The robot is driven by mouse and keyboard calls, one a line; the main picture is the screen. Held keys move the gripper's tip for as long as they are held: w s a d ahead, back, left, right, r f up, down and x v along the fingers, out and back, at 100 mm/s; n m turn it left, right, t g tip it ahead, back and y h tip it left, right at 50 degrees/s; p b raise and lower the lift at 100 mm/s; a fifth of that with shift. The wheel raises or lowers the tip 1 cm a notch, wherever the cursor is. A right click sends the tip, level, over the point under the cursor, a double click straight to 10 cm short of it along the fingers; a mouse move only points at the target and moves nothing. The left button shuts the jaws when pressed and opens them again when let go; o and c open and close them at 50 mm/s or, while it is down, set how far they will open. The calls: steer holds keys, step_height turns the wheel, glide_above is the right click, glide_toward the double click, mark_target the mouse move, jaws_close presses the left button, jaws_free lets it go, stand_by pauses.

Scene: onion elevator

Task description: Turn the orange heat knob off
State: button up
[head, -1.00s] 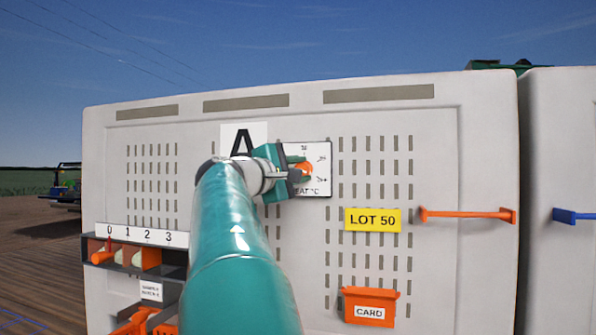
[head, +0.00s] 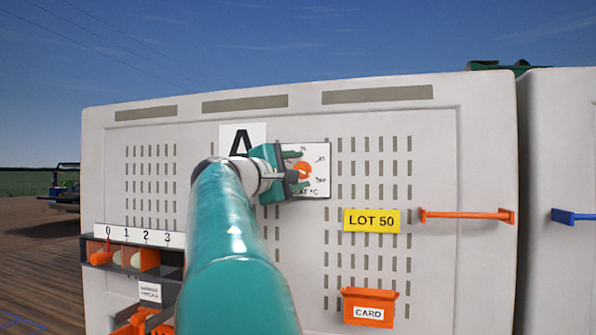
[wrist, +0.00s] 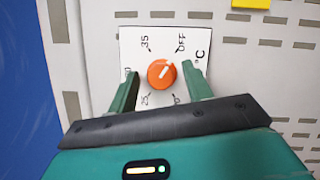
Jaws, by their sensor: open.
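The orange heat knob (head: 303,170) is on a white dial plate (head: 318,160) on the grey cabinet front. In the wrist view the round knob (wrist: 162,73) carries a white pointer mark angled to the upper right, toward the printed OFF. My gripper (head: 296,172) faces the plate. In the wrist view its two green fingers (wrist: 160,70) are spread, one on each side of the knob, with a visible gap on both sides. It holds nothing. Part of the plate's left side is hidden behind my gripper in the head view.
A yellow LOT 50 label (head: 371,220), an orange bar handle (head: 465,216) and an orange CARD holder (head: 369,307) are to the right. A numbered rack (head: 140,257) is at lower left. The cabinet face around the plate is mostly flat.

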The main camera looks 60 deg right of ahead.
steer(key=v, duration=1.3)
steer(key=shift+a, duration=0.1)
steer(key=w+a+f+n+t+y, duration=0.1)
steer(key=w+a+f+t+y, duration=0.15)
steer(key=a+f, duration=0.45)
steer(key=w+a+f+t+y, duration=0.1)
steer(key=a+f+t+y, duration=0.25)
steer(key=f, duration=0.65)
steer(key=w+a+f+n+t+y, duration=0.1)
steer(key=w+a+f+t+y, duration=0.15)
steer(key=a+f, duration=0.45)
steer(key=s+a+f+m+y, duration=0.1)
steer(key=s+a+f+y, duration=0.1)
steer(key=a+f+y, duration=0.3)
steer(key=s+a+f+m+t+y, duration=0.1)
steer(key=s+a+f+y, duration=0.2)
steer(key=a+f, duration=1)
step_height(320, 180, down, 4)
steer(key=shift+s+r+y, duration=0.1)
steer(key=shift+s+y, duration=0.2)
steer(key=shift+y, duration=0.75)
steer(key=shift+a, duration=0.15)
